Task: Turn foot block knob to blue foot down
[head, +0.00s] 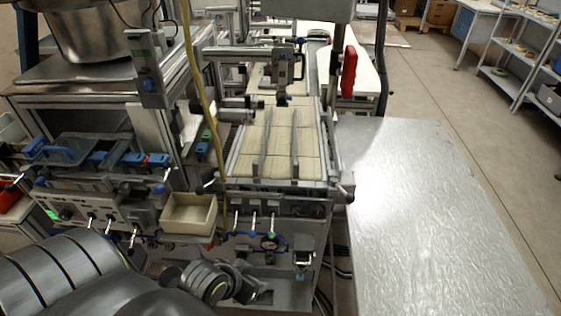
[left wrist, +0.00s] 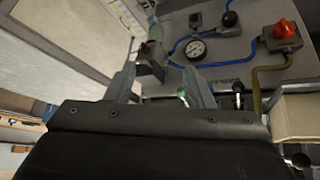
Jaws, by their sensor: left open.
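My left gripper (left wrist: 160,80) is open and empty in the left wrist view, its two grey fingers apart. A dark grey block (left wrist: 150,62) with a pale greenish cylinder shows just beyond and between the fingers. It seems to be the small block (head: 303,258) low on the right of the station's front panel in the head view. I cannot tell for sure whether it is the foot block, and no blue foot is clear. My left wrist (head: 210,282) is low in front of the panel in the head view, left of that block. My right gripper is in neither view.
A pressure gauge (left wrist: 196,49) with blue tubing, a black knob (left wrist: 229,18) and a red knob (left wrist: 286,28) sit on the panel. Small levers (head: 254,221) stick out above. A beige bin (head: 188,213) is on the left. A bare metal table (head: 430,220) is on the right.

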